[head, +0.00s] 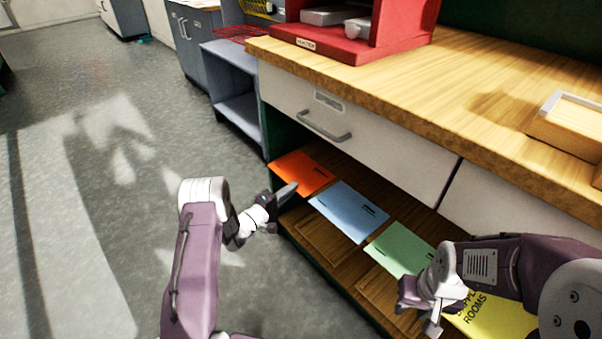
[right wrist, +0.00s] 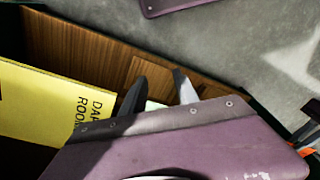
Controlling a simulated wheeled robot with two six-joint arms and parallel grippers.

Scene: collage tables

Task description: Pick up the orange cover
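The orange cover (head: 302,172) lies flat at the far left end of the open wooden shelf under the drawers. My left gripper (head: 287,194) is at the shelf's front edge beside the cover's near side; its fingers overlap the cover's near corner in the head view. Whether they touch it or are closed on it I cannot tell. My right gripper (head: 420,308) is over the right part of the shelf, near the green and yellow covers. Its two fingers are apart in the right wrist view (right wrist: 160,90), with nothing clearly held between them.
A blue cover (head: 348,211), a green cover (head: 398,248) and a yellow cover (head: 497,318) lie in a row on the shelf (head: 325,243). The wooden counter (head: 470,85) and a drawer with a handle (head: 325,127) overhang it. Grey floor (head: 90,150) is open at left.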

